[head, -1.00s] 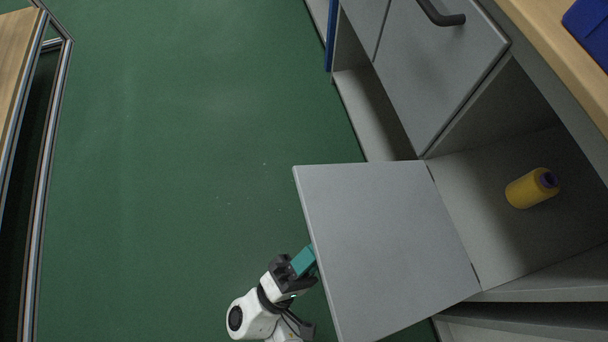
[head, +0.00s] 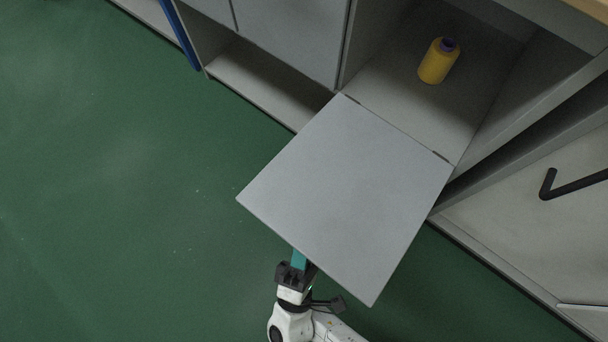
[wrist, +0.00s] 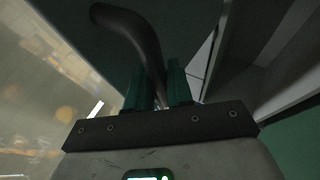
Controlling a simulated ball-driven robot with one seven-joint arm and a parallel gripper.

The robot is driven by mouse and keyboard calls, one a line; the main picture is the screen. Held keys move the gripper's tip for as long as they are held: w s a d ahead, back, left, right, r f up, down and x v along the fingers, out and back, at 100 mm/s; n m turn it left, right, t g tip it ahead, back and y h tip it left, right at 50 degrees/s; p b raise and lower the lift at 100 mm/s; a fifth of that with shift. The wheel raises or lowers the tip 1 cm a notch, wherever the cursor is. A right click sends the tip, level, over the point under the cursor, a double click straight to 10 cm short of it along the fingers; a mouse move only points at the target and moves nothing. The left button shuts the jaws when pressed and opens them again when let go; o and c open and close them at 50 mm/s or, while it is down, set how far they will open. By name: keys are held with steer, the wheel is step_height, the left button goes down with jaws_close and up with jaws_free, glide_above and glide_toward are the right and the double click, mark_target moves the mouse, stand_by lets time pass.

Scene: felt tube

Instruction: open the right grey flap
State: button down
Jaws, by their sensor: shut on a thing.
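The right grey flap (head: 350,195) is folded down and stands out flat, or nearly so, from its open compartment in the head view. My gripper (head: 300,262) is at the flap's outer edge, its teal fingers partly hidden under the flap. In the wrist view, a dark curved handle (wrist: 135,32) runs between the teal fingers of my gripper (wrist: 158,88), which is shut on it. The handle is hidden beneath the flap in the head view.
A yellow spool (head: 438,62) stands in the open compartment (head: 395,105). Another grey flap (head: 295,40) to the left is shut. A grey front with a black handle (head: 575,187) is at the right. Green floor (head: 110,210) is clear on the left.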

steer(key=shift+w, duration=0.1)
steer(key=c, duration=1.1)
jaws_free()
steer(key=b+v, duration=0.1)
steer(key=v, duration=1)
steer(key=shift+b, duration=0.35)
steer(key=shift+r, duration=0.1)
